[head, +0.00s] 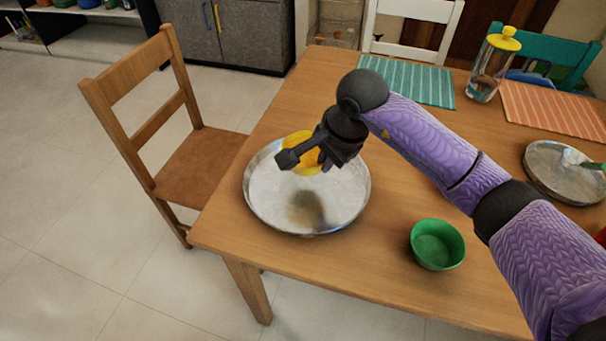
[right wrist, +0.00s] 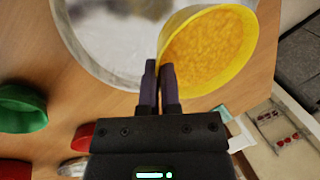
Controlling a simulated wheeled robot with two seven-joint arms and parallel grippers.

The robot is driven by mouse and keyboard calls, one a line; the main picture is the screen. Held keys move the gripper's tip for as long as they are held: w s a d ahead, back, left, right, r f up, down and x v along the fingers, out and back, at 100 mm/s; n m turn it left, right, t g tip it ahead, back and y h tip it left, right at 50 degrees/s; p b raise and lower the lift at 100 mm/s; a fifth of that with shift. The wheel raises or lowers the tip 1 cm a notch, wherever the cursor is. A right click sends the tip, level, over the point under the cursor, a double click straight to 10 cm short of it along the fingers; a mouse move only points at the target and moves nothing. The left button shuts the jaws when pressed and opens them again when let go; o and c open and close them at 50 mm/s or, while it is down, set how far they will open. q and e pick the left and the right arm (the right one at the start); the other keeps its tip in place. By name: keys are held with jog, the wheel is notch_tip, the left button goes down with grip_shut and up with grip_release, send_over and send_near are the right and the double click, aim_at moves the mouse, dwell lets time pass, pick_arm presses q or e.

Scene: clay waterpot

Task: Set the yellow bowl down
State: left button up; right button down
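The yellow bowl (head: 301,150) is over the back part of a round silver tray (head: 253,208) in the head view. I cannot tell its exact height above the tray. In the right wrist view the bowl (right wrist: 212,48) is tilted in the picture, with a textured orange inside. My right gripper (head: 318,160) is at the bowl, partly hiding it. In the right wrist view its fingers (right wrist: 161,82) are close together at the bowl's rim and appear to pinch it. My left gripper does not show.
A green bowl (head: 437,244) stands right of the tray on the wooden table (head: 360,262). A second round tray (head: 553,172), a glass jar with a yellow lid (head: 492,65), a teal mat (head: 412,81) and an orange mat (head: 552,110) lie farther right. A wooden chair (head: 190,155) stands left.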

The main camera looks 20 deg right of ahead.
aim_at(320, 192)
notch_tip(320, 192, down, 6)
jog(key=shift+s+f+b, duration=0.1)
jog(key=shift+f+b, duration=0.05)
jog(key=shift+b, duration=0.8)
jog(key=c, duration=1.3)
grip_release()
jog(key=o, duration=0.5)
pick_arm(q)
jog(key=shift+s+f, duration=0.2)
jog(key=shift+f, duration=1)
